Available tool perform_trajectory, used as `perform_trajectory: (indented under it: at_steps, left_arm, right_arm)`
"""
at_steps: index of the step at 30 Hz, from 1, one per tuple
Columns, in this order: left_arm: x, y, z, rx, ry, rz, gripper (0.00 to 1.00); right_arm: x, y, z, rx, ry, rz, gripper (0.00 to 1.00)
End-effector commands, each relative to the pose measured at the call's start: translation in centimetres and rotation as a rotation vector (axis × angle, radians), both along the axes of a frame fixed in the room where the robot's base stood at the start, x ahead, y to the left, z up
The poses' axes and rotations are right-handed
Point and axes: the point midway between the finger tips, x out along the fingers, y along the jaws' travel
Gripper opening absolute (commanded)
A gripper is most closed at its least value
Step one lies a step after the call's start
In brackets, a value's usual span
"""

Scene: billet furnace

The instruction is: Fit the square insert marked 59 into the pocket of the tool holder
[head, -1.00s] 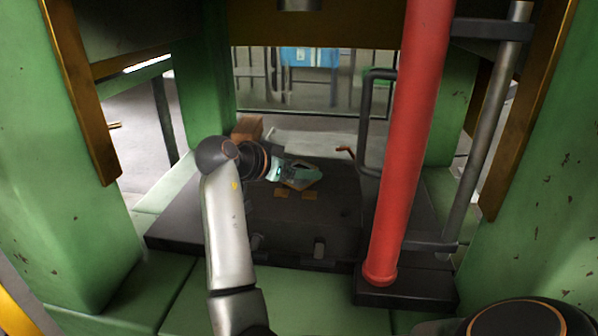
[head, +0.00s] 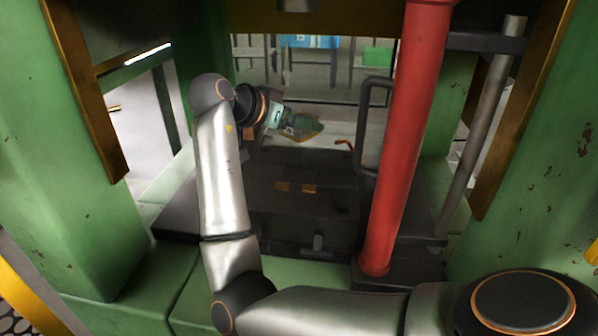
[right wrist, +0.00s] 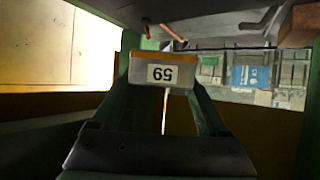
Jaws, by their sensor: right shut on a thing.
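My right gripper (head: 312,127) is shut on the square insert and is raised above the back of the dark block. In the right wrist view the insert (right wrist: 160,73) sits between the fingertips, its white label reading 59 upside down. In the head view the fingers mostly hide the insert. Two small tan square pieces (head: 296,187) lie on top of the dark block, apart from the gripper. I cannot pick out the tool holder or its pocket in either view. My left gripper is out of view.
The dark block (head: 255,213) stands between green pillars (head: 60,170). A thick red column (head: 402,150) rises right of the gripper, with a dark bent pipe (head: 364,125) beside it. An orange lever (head: 345,143) is close to the gripper's right. The block's top is mostly clear.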

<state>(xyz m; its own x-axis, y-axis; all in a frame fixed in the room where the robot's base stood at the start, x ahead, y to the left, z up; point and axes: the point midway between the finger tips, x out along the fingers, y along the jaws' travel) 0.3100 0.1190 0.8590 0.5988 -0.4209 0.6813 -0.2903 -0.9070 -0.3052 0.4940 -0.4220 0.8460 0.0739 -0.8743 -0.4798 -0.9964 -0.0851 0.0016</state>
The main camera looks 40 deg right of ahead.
Motion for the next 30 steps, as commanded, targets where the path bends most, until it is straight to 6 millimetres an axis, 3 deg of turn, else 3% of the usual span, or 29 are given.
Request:
perform_trajectory:
  at_steps: [11,17,24,30]
  left_arm:
    - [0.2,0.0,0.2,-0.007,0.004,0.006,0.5]
    - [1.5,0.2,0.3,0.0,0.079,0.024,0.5]
    - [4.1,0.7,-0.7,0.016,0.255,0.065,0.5]
    - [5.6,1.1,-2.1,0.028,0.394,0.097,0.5]
  right_arm:
    - [0.1,0.0,0.5,-0.006,-0.007,0.007,0.0]
    - [1.6,0.7,2.2,-0.011,-0.005,0.08,0.0]
    - [5.0,4.0,4.4,-0.01,-0.003,0.291,0.0]
    - [7.4,8.0,4.9,-0.009,-0.003,0.483,0.0]
